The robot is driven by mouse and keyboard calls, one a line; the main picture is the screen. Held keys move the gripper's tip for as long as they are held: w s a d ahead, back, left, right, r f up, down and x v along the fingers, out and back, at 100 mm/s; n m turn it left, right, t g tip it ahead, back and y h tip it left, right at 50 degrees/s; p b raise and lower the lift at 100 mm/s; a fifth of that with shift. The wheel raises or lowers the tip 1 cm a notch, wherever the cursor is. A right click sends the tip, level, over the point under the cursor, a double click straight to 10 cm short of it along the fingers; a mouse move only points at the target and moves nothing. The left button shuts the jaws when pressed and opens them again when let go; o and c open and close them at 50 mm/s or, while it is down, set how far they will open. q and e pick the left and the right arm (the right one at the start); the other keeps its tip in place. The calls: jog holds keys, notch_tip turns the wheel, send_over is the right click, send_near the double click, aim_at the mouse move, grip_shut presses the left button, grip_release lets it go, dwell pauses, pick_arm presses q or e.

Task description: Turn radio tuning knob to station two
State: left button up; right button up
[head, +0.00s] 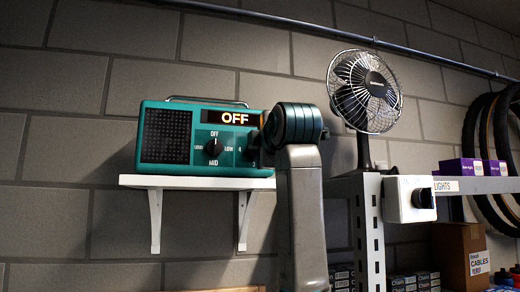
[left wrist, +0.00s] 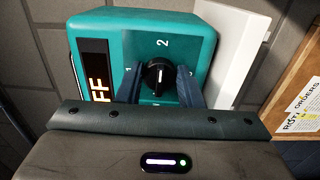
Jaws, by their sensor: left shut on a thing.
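The teal radio (head: 190,178) stands on a white wall shelf. Its lit display (head: 225,117) reads OFF. Its left-hand knob (head: 213,146) has marks for OFF, LOW and MID. In the left wrist view, the black tuning knob (left wrist: 159,76) sits between the two fingers of my left gripper (left wrist: 159,88), which is shut on it. The knob's white line runs up and down in that picture, in line with the 2 above it; a 1 is at the left. In the head view my left arm hides the tuning knob. My right gripper is not in view.
The white shelf (head: 150,182) is under the radio. A desk fan (head: 366,95) stands just right of my arm, with a white LIGHTS switch box (head: 400,213) below it. Purple boxes (head: 462,168), a cardboard box (head: 458,250) and tyres are farther right.

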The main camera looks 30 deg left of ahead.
pick_arm(q)
jog(key=shift+f, duration=0.1)
jog(key=o, duration=1)
jog(key=shift+c, duration=0.2)
jog(key=shift+d, duration=0.1)
jog(key=b+v, duration=0.4)
jog(key=v, duration=0.6)
jog(key=shift+s+d, duration=0.25)
